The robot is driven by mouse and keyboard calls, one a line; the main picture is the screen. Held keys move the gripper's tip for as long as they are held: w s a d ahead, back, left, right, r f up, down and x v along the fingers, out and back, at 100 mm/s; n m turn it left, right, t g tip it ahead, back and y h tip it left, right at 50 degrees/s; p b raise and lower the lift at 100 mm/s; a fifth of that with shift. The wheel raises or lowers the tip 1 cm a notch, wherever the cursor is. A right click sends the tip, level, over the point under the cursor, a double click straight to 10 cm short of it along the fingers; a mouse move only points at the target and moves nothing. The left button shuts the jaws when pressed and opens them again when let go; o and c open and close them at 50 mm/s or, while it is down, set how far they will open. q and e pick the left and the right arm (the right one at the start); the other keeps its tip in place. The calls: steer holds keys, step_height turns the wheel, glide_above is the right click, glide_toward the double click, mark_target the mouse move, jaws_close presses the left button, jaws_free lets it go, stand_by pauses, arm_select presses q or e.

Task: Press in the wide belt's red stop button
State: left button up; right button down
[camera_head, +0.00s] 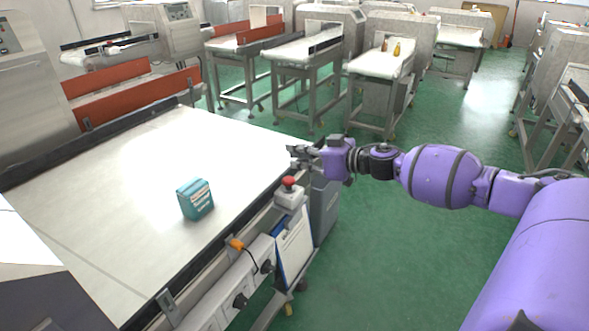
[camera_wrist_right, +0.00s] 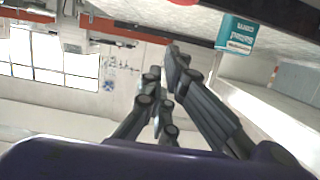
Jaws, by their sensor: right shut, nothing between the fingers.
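The wide belt (camera_head: 110,205) is a broad white surface on the left in the head view. Its red stop button (camera_head: 288,182) sits on a small grey box (camera_head: 290,197) at the belt's near right side. My right gripper (camera_head: 294,152) is shut and empty, a little beyond and above the button in the picture, apart from it. In the right wrist view the closed fingers (camera_wrist_right: 172,62) point up the picture. A red patch at the top edge of that view is cut off, and I cannot tell what it is. My left gripper is not in view.
A teal box (camera_head: 196,199) stands on the wide belt; it also shows in the right wrist view (camera_wrist_right: 236,36). An orange knob (camera_head: 237,245) and dark knobs line the belt's side. Several smaller conveyors stand behind. Green floor (camera_head: 365,265) is open below my right arm.

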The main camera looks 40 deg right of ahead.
mark_target(289, 184)
steer(key=f, duration=0.3)
steer(key=shift+w+a+f, duration=0.15)
steer(key=shift+w, duration=0.25)
steer(key=shift+f, duration=0.45)
